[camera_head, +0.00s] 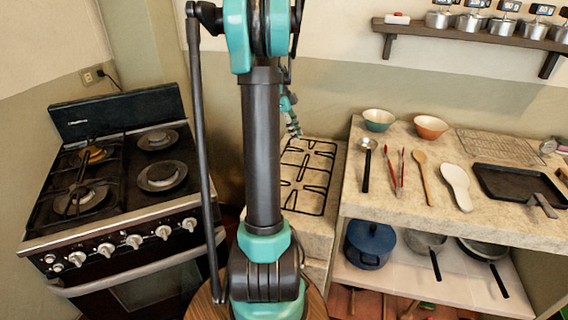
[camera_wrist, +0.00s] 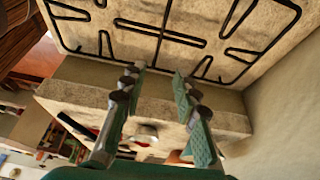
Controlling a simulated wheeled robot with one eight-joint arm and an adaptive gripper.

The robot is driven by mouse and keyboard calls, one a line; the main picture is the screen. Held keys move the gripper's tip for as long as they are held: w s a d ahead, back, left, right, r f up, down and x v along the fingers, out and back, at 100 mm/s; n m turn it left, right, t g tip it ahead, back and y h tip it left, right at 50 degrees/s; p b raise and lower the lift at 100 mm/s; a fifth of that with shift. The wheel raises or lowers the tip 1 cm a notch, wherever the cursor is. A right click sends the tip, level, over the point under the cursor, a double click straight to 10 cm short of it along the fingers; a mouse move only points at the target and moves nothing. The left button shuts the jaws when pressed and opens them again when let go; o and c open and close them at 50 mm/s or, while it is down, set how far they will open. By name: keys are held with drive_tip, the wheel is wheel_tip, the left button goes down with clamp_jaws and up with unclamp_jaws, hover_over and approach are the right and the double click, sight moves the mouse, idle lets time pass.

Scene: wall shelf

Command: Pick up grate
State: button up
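A black metal grate (camera_head: 306,183) lies flat on a low beige stone block in the middle of the head view, partly hidden behind my arm. Its bars also fill the top of the wrist view (camera_wrist: 164,33). My gripper (camera_head: 296,132) is above the far part of the grate in the head view. In the wrist view my gripper (camera_wrist: 159,72) is open, with its two fingers apart and nothing between them. The fingertips appear close to one edge of the grate; I cannot tell whether they touch it.
A stove (camera_head: 120,190) with another black grate on its left side stands at left. A stone counter (camera_head: 400,195) at right holds bowls, utensils, a wire rack (camera_head: 500,146) and a black tray (camera_head: 515,184). Pots stand below it. A wall shelf (camera_head: 470,36) hangs at upper right.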

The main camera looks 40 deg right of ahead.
approach(311, 168)
drive_tip(key=x, duration=0.2)
drive_tip(key=w+x, duration=0.1)
drive_tip(key=x, duration=0.2)
drive_tip(key=shift+w+d, duration=0.1)
drive_tip(key=shift+d, duration=0.1)
drive_tip(key=shift+s+x, duration=0.2)
drive_tip(key=shift+x, duration=1.25)
drive_tip(key=shift+s+x, duration=0.2)
drive_tip(key=shift+x, duration=1.25)
drive_tip(key=shift+a+r, duration=0.1)
drive_tip(key=shift+a, duration=0.05)
clamp_jaws()
